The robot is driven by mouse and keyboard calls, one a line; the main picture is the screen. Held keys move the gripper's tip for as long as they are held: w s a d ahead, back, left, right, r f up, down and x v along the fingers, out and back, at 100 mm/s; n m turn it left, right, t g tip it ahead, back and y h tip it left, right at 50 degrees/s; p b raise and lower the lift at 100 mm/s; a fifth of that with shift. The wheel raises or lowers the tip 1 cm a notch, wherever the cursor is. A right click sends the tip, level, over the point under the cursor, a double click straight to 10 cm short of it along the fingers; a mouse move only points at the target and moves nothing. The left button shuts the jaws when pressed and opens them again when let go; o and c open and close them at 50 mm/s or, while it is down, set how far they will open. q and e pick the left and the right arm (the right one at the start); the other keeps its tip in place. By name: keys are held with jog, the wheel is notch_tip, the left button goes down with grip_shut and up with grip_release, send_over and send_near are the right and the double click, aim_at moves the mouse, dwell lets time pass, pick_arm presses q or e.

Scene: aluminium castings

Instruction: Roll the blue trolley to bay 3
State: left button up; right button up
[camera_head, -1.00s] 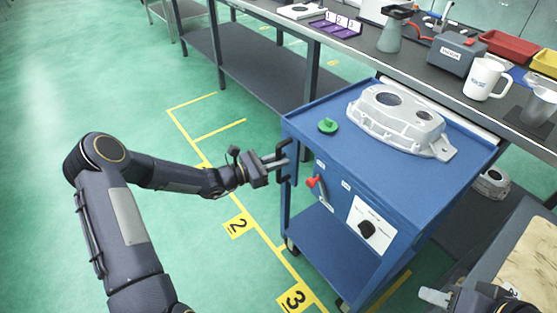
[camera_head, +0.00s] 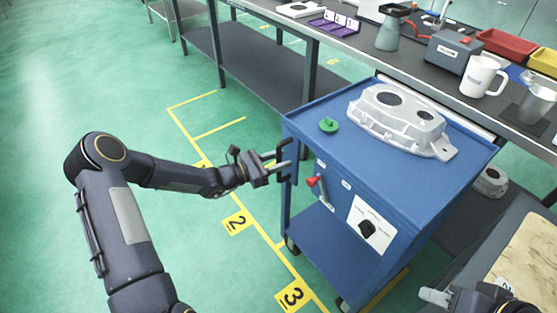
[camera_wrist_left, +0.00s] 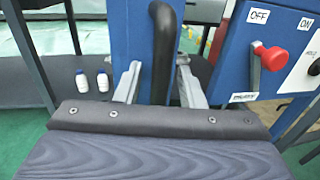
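The blue trolley (camera_head: 400,190) stands just right of the long yellow floor line, its near-left wheels close to that line. Its lower near corner is by the bay 3 plate (camera_head: 292,294); the bay 2 plate (camera_head: 237,222) lies further back. My left gripper (camera_head: 280,163) is at the trolley's black handle (camera_head: 283,150). In the left wrist view, its fingers (camera_wrist_left: 160,82) are on both sides of the upright handle (camera_wrist_left: 163,45), close in on it. My right gripper (camera_head: 435,297) shows only partly at the bottom right, away from the trolley.
Floor at left is clear.

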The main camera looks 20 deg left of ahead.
pick_arm(q)
jog(key=shift+a, duration=0.1)
jog(key=v, duration=0.7)
jog(key=shift+s+a+p, duration=0.25)
jog(key=shift+p, duration=0.05)
